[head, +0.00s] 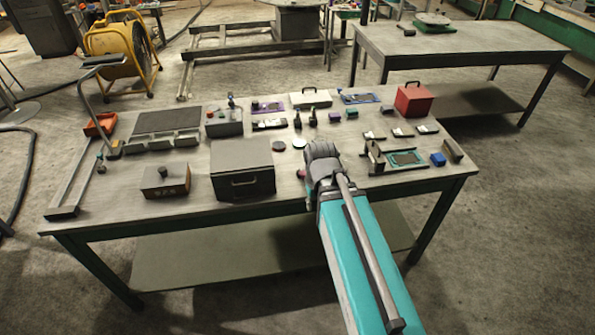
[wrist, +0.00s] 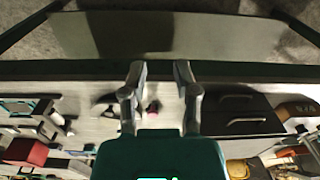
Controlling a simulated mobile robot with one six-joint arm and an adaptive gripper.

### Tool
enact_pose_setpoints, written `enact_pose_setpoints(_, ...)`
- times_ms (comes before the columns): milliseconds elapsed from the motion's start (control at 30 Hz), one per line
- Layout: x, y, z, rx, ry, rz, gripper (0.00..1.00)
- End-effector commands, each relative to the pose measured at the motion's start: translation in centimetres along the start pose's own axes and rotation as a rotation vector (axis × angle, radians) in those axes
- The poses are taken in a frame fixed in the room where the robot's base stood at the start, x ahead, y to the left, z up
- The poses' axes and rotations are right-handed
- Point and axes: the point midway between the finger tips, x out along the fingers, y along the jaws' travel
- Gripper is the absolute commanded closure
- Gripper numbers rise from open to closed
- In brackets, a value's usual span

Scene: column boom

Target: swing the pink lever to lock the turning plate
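A small pink piece (head: 301,173) shows just left of my gripper (head: 322,152) in the head view, near the table's front middle. In the wrist view a pink piece (wrist: 153,105) lies beyond and between my fingers. It may be the pink lever, but it is too small to tell its shape or setting. My gripper, also in the wrist view (wrist: 160,70), has its two fingers apart with nothing between the tips. The turning plate cannot be made out near the pink piece; my gripper and arm hide part of that area.
A dark box with a handle (head: 242,170) stands left of my gripper. A framed fixture (head: 405,158) and a blue block (head: 438,159) are to the right. The table (head: 110,190) has bare patches between items.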

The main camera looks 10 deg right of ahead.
Motion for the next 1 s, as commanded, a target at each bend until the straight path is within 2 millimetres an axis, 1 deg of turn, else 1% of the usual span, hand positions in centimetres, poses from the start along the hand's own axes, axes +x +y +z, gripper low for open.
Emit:
enact_pose_setpoints(33,0.0,0.0,-0.9,-0.029,0.002,-0.007,0.80)
enact_pose_setpoints(133,0.0,0.0,-2.4,-0.105,0.007,-0.026,0.98)
enact_pose_setpoints(167,0.0,0.0,-2.9,-0.132,0.009,-0.032,1.00)
enact_pose_setpoints(567,-0.2,-0.2,-10.5,-0.551,0.066,-0.123,1.00)
enact_pose_setpoints(1000,-0.6,-0.1,-18.8,-1.014,0.180,-0.197,1.00)
